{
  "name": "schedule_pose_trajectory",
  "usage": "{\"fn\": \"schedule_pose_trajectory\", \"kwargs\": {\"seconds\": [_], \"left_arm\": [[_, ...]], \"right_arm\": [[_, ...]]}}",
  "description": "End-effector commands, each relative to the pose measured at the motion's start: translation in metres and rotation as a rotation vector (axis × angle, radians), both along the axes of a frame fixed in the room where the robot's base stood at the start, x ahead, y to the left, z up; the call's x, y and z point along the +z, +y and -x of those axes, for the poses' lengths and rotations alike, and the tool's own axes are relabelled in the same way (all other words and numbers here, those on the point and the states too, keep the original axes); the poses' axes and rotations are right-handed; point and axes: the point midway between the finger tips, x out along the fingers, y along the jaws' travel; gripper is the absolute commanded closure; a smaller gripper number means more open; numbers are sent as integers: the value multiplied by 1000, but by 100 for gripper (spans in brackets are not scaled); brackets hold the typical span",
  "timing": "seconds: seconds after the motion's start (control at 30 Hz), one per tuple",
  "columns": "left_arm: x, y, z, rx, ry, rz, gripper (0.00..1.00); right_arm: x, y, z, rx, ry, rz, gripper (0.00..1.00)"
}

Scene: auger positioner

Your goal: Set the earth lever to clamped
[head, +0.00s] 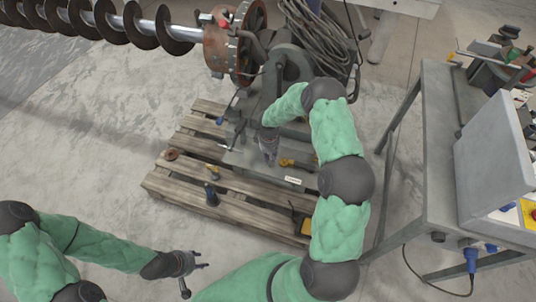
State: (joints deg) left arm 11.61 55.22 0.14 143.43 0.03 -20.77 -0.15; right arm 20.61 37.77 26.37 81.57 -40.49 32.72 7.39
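My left gripper (197,273) is at the lower left, with its fingers spread and nothing between them. It is apart from the pallet and the machine. My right arm reaches up and bends over to the machine base, where my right gripper (270,160) points down at the grey plate (250,163). Its fingertips are too small and dark to tell open from shut. A small yellow fitting (288,162) is just right of it. A thin lever-like rod (227,148) shows to its left. I cannot tell which part is the earth lever, or its position.
The machine stands on a wooden pallet (165,187) with a black bottle-like item (211,194) on it. A large auger (130,25) extends to the upper left. A grey table (432,165) with a box (490,155) stands at right. The floor at left is clear.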

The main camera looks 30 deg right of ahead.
Motion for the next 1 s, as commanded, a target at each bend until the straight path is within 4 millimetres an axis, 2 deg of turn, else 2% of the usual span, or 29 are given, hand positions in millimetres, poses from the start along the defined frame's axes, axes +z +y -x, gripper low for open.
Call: {"fn": "schedule_pose_trajectory", "kwargs": {"seconds": [0.6,1.0], "left_arm": [[22,0,0,0,0,0,60],[32,0,0,0,0,0,60]], "right_arm": [[3,-22,-1,582,-7,4,100],[3,-31,-4,877,-7,5,100]]}}
